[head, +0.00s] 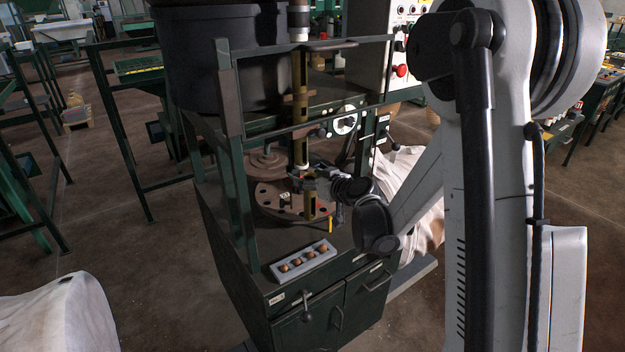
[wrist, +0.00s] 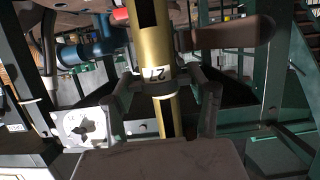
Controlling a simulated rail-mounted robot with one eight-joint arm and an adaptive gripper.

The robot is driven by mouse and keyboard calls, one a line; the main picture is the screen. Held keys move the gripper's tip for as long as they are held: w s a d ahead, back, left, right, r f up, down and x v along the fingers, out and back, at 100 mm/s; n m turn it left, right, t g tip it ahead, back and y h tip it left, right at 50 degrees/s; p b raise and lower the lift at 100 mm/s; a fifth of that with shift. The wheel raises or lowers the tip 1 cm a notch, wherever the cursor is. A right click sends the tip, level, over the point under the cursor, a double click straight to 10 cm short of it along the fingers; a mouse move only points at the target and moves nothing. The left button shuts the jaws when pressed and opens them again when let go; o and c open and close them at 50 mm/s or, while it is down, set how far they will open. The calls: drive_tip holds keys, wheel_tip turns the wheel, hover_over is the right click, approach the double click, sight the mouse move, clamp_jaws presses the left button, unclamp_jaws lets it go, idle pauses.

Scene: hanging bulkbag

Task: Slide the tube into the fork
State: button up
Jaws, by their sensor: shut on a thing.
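The tube (head: 300,120) is a long brass-coloured cylinder with dark slots. It stands nearly upright in the head view, above the round plate with holes (head: 275,203). In the wrist view the tube (wrist: 150,40) runs from top to bottom and carries a white label with "27". My gripper (head: 309,180) is shut on the tube low down; its fingers also show on both sides of the tube in the wrist view (wrist: 162,90). A brown arm (wrist: 232,35) lies beside the tube there; I cannot tell whether it is the fork or touches the tube.
A green metal frame (head: 232,150) surrounds the machine, with a dark drum (head: 225,60) behind. A grey tray (head: 304,260) with several round brown pieces lies on the front edge. A control box with a red button (head: 400,71) stands behind right. A pale bag (head: 60,315) is at lower left.

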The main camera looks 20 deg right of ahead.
drive_tip(key=x, duration=0.2)
drive_tip(key=r+x, duration=0.1)
drive_tip(key=x, duration=0.1)
drive_tip(key=shift+w+a+f, duration=0.1)
drive_tip(key=shift+w+a, duration=0.05)
drive_tip(key=shift+w, duration=0.2)
idle(0.6)
drive_tip(key=shift+f, duration=0.1)
idle(0.9)
drive_tip(key=o, duration=1.8)
drive_tip(key=shift+o, duration=0.2)
